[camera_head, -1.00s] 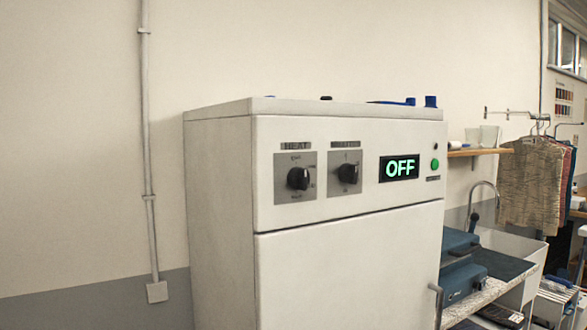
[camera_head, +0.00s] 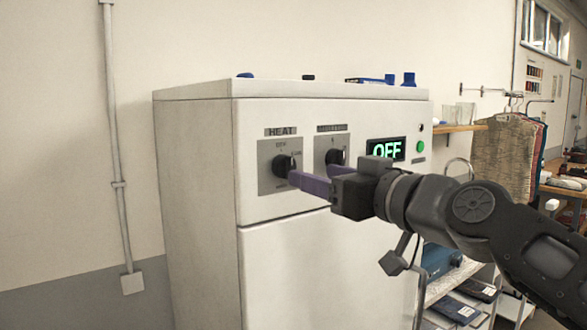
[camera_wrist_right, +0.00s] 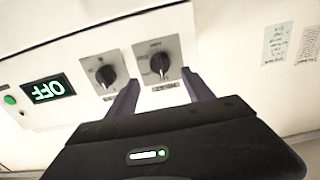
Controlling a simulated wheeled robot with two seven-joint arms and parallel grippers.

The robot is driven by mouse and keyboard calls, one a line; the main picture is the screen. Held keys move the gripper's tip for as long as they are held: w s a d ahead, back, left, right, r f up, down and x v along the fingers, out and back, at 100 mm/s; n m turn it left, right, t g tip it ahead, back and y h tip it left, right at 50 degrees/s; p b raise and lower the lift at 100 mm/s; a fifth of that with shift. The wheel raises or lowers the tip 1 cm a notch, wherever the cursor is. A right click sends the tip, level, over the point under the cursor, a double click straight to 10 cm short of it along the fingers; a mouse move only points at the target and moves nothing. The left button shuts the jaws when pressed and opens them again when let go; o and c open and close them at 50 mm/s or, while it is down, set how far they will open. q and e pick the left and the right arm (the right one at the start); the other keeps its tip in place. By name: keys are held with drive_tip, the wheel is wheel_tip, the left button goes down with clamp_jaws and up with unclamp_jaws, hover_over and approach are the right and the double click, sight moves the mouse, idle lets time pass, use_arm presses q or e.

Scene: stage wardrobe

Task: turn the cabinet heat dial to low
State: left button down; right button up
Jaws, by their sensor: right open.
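The heat dial (camera_head: 283,164) is a black knob on a grey plate under the word HEAT, on the upper front of the white cabinet (camera_head: 290,270). My right gripper (camera_head: 311,173) is open, its purple fingers pointing at the panel by this dial. In the right wrist view, which is upside down, the heat dial (camera_wrist_right: 160,64) appears between the two fingertips (camera_wrist_right: 160,78). I cannot tell whether they touch it. A green OFF shows on the display (camera_head: 385,149), partly covered by my right gripper. My left gripper is not in view.
A second, similar dial (camera_head: 335,157) sits close to the right of the heat dial, partly behind my gripper. A green button (camera_head: 421,147) is right of the display. Small blue items stand on the cabinet top. A shelf and hanging clothes (camera_head: 505,150) are at the right.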

sight(287, 167)
drive_tip(key=p+x, duration=0.2)
drive_tip(key=x, duration=0.5)
drive_tip(key=shift+w, duration=0.2)
drive_tip(key=shift+a, duration=0.15)
drive_tip(key=shift+c, duration=0.3)
clamp_jaws()
